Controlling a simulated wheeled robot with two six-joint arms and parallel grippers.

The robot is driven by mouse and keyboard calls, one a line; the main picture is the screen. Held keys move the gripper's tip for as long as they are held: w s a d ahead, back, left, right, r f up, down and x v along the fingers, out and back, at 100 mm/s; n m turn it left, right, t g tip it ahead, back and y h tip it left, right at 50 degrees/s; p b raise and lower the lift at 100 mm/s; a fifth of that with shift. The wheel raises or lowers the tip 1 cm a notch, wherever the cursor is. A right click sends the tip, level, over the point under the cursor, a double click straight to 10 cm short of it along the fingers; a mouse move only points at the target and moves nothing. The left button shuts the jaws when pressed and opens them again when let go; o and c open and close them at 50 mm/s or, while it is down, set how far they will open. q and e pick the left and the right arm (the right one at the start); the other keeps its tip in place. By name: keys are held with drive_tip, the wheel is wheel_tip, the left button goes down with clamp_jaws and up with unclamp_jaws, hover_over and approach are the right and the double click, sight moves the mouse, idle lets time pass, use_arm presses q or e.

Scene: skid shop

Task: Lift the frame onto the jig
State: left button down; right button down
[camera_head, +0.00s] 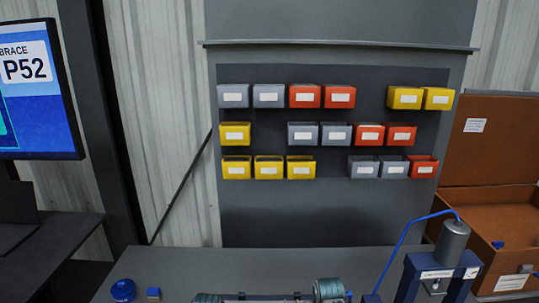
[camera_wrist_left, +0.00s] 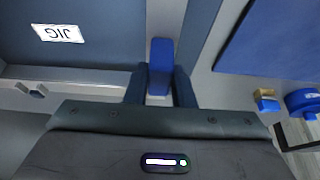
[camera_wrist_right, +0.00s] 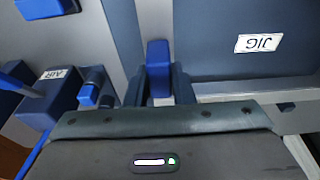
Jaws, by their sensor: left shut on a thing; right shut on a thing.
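My left gripper (camera_wrist_left: 160,85) is shut on a blue grip at one end of a pale grey frame (camera_wrist_left: 164,22). My right gripper (camera_wrist_right: 159,85) is shut on a similar blue grip at the frame's other end, and its pale rail shows in the right wrist view (camera_wrist_right: 154,22). The dark blue-grey jig (camera_wrist_left: 90,50), with a white JIG label, shows beside the frame's rails; it also shows in the right wrist view (camera_wrist_right: 215,45). I cannot tell whether frame and jig touch. In the head view the frame is mostly below the picture's edge.
A press-like device (camera_head: 440,262) with a blue hose stands at the bench's right. A round blue thing (camera_head: 123,290) and a small blue block (camera_head: 153,293) lie at the left. Behind are a bin rack (camera_head: 330,215), a brown case (camera_head: 500,215) and a screen (camera_head: 35,120).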

use_arm(q)
drive_tip(key=shift+f, duration=0.45)
use_arm(e)
drive_tip(key=shift+f, duration=0.45)
use_arm(q)
drive_tip(key=c, duration=1.2)
unclamp_jaws()
drive_tip(key=shift+o, duration=0.4)
drive_tip(key=shift+f, duration=0.1)
use_arm(e)
drive_tip(key=c, duration=1.2)
unclamp_jaws()
drive_tip(key=shift+o, duration=0.4)
